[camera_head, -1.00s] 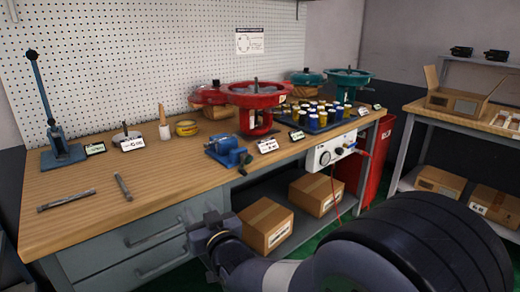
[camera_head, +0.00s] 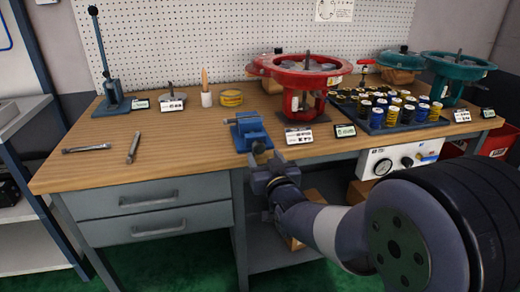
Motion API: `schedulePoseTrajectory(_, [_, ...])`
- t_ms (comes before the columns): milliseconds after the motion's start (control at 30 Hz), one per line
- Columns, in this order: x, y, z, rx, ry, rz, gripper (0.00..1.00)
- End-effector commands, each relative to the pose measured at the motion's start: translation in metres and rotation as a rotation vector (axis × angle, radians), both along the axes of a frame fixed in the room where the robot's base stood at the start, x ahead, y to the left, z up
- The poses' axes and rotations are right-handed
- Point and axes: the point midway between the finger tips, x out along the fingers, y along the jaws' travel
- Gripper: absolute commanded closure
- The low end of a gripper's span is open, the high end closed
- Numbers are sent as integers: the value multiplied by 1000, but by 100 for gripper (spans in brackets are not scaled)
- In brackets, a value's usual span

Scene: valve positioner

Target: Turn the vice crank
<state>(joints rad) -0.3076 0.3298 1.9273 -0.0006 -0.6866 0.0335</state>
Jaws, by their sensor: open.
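The blue vice (camera_head: 249,131) stands near the front edge of the wooden workbench (camera_head: 190,150). Its front end, where the crank was seen from the earlier angle, is close to my gripper (camera_head: 264,164) and partly hidden by it. My gripper is in front of and just below the vice in the picture. It is open, and I see nothing held in it. I cannot tell whether it touches the crank.
A large red valve actuator (camera_head: 302,80) stands right of the vice, with small labels in front. A tray of coloured cylinders (camera_head: 392,120) is farther right. Two metal tools (camera_head: 134,148) lie on the left. Grey drawers (camera_head: 150,200) sit below the bench top.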

Motion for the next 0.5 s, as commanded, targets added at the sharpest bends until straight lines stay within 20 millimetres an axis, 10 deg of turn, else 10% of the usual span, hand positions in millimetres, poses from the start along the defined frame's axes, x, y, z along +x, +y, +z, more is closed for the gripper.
schedulePoseTrajectory(500, [52, 16, 0, 0, 1, 0, 45])
